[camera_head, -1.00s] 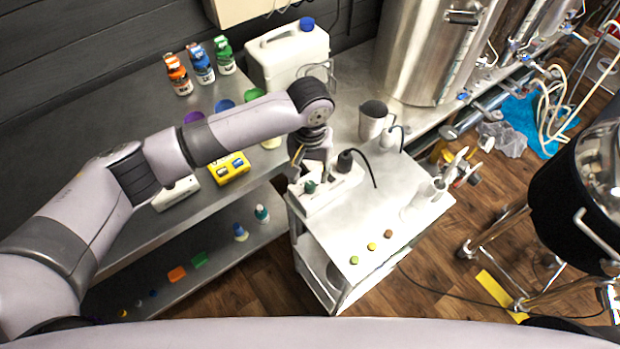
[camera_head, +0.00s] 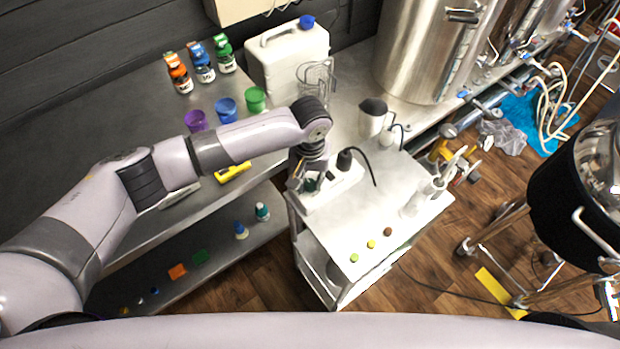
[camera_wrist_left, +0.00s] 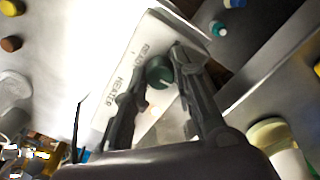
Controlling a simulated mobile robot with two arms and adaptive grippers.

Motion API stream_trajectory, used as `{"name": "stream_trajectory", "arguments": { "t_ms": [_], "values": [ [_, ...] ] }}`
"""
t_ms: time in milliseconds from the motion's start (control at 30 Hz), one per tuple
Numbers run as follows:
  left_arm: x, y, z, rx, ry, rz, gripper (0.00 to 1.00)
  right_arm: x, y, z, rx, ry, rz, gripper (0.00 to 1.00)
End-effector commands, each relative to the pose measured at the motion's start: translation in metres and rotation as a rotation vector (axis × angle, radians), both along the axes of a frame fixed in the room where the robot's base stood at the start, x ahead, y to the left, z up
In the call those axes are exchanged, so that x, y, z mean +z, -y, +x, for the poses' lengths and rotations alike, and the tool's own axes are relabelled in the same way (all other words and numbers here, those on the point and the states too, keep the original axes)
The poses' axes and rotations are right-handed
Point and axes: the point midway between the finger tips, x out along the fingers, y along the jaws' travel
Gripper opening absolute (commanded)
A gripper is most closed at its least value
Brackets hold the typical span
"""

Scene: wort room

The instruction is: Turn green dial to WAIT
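In the head view the dial (camera_head: 311,185) is partly hidden by my left gripper (camera_head: 309,182). A small gap seems to remain, but contact is hard to judge. My right gripper is not in view.
The white cart (camera_head: 375,225) also holds a black-capped part (camera_head: 344,160) with a cable, and several small coloured buttons. A steel bench (camera_head: 120,150) with bottles, cups and a white canister (camera_head: 288,62) lies behind my left arm. A steel kettle (camera_head: 425,50) stands at the back.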

Motion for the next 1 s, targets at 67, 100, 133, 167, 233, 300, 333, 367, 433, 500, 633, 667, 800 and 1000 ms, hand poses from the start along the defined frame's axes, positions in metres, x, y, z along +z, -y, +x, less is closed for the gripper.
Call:
{"name": "stream_trajectory", "arguments": {
  "t_ms": [67,100,133,167,233,300,333,367,433,500,633,667,800,1000],
  "values": [
    [0.0,0.0,0.0,0.0,0.0,0.0,0.17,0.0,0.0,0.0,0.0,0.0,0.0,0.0],
    [0.0,0.0,0.0,0.0,0.0,0.0,0.14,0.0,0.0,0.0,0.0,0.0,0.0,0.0],
    [0.0,0.0,0.0,0.0,0.0,0.0,0.12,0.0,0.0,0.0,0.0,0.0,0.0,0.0],
    [0.0,0.0,0.0,0.0,0.0,0.0,0.1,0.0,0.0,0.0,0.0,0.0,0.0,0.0],
    [0.0,0.0,0.0,0.0,0.0,0.0,0.06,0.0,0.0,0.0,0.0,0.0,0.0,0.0],
    [0.0,0.0,0.0,0.0,0.0,0.0,0.01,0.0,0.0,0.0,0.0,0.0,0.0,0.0],
    [0.0,0.0,0.0,0.0,0.0,0.0,0.0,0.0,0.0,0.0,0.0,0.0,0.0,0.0],
    [0.0,0.0,0.0,0.0,0.0,0.0,0.0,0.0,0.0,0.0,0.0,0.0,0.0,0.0],
    [0.0,0.0,0.0,0.0,0.0,0.001,0.0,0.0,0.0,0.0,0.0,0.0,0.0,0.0],
    [0.001,0.0,0.0,-0.003,0.0,0.001,0.0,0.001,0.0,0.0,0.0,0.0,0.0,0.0],
    [0.001,0.0,0.0,-0.022,0.0,0.001,0.0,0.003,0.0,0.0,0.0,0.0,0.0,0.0],
    [0.001,0.0,0.0,-0.031,0.0,0.001,0.0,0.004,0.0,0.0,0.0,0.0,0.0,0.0],
    [0.002,0.0,0.0,-0.092,-0.001,0.0,0.0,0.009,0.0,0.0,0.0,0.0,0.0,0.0],
    [0.003,0.0,0.0,-0.24,-0.002,-0.001,0.0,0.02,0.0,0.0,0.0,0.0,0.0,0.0]
  ]
}}
